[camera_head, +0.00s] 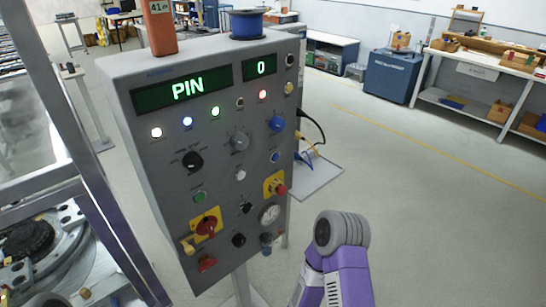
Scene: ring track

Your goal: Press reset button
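A grey control panel (226,180) stands upright on a post in the middle of the view, turned slightly to one side. Its green displays read "PIN" (188,88) and "0" (262,67). Its face carries a blue knob or button (277,123), a smaller blue button (275,157), a green button (199,196), a white button (240,174) and a red emergency-type button on yellow (279,188). The labels are too small to read, so I cannot tell which is the reset button. Neither of my grippers is visible; only a purple and grey link of my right arm shows at the lower right.
An orange block (159,27) and a blue spool (247,24) sit on the panel's top. A metal frame with machinery (85,150) stands close at left. A small shelf with cables (318,178) is behind the panel. Open floor (430,200) lies to the right, before a workbench (480,62).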

